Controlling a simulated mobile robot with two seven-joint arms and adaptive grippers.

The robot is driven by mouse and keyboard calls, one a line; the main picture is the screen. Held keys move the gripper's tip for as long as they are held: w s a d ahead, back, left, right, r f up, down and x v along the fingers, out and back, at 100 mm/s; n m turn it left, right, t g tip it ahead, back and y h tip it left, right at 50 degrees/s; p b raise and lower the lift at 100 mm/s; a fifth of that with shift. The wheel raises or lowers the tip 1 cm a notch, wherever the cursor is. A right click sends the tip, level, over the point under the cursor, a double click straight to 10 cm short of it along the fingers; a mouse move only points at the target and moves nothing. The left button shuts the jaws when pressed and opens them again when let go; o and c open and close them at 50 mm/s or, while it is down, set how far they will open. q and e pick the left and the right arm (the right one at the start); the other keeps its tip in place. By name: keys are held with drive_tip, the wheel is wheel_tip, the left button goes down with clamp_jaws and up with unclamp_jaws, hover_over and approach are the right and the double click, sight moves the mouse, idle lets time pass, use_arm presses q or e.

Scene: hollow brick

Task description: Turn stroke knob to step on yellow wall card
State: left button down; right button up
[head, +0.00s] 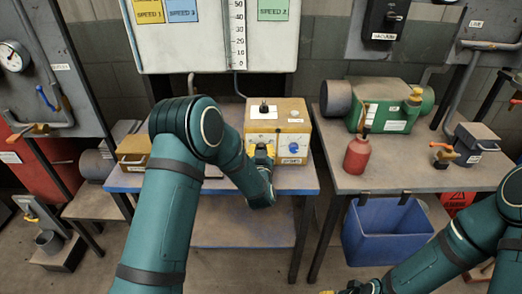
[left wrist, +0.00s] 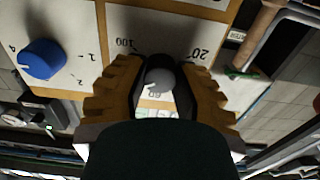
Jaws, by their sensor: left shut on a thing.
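A yellow control box (head: 302,117) with white panels stands on the left bench. My left gripper (head: 262,151) is at its front face, with yellow fingers shut on a grey round knob (left wrist: 158,79). Printed marks 100 (left wrist: 124,45) and 20 (left wrist: 200,53) flank this knob; its pointer is mostly hidden. A blue knob (head: 293,145) is to the right in the head view, and it also shows in the left wrist view (left wrist: 42,59), beside small numbers. The yellow wall card (head: 149,11) reads SPEED 1. My right gripper (head: 360,288) is mostly cut off at the bottom edge.
A blue card (head: 182,10) and green card (head: 273,9) flank a vertical scale (head: 238,35). The right bench (head: 380,178) holds a green motor (head: 385,105) and red bottle (head: 357,155). A blue bin (head: 385,232) hangs below it.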

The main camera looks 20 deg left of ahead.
use_arm(q)
drive_tip(key=shift+w+a+r, duration=0.1)
drive_tip(key=shift+r, duration=0.15)
drive_tip(key=c, duration=0.6)
unclamp_jaws()
drive_tip(key=shift+c, duration=0.2)
drive_tip(key=shift+f, duration=0.15)
drive_tip(key=shift+s+d, duration=0.25)
drive_tip(key=shift+s, duration=0.3)
drive_tip(key=v, duration=1.1)
